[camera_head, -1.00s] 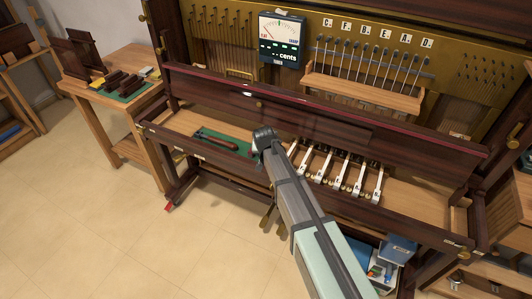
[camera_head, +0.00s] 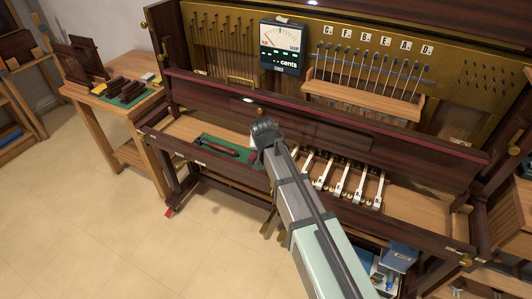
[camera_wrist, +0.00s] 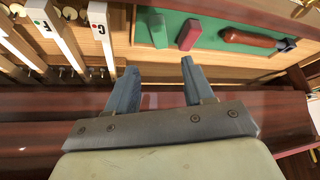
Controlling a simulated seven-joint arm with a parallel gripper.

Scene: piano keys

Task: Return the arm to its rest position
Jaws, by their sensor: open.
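My arm reaches up from the bottom of the head view to the front of the opened piano. My gripper shows in the wrist view (camera_wrist: 155,85), with its two blue-grey fingers apart and nothing between them. In that view the fingers point toward the edge of the wooden key bed (camera_wrist: 190,65). White keys lettered C and F (camera_wrist: 98,22) lie to the left of the fingers. In the head view the fingertips cannot be made out behind the arm's end, which covers part of the key bed left of the white keys (camera_head: 345,180).
A green mat (camera_head: 205,140) holds a red-handled tool (camera_head: 222,147). A side table (camera_head: 95,92) stands at left. Floor at lower left is clear.

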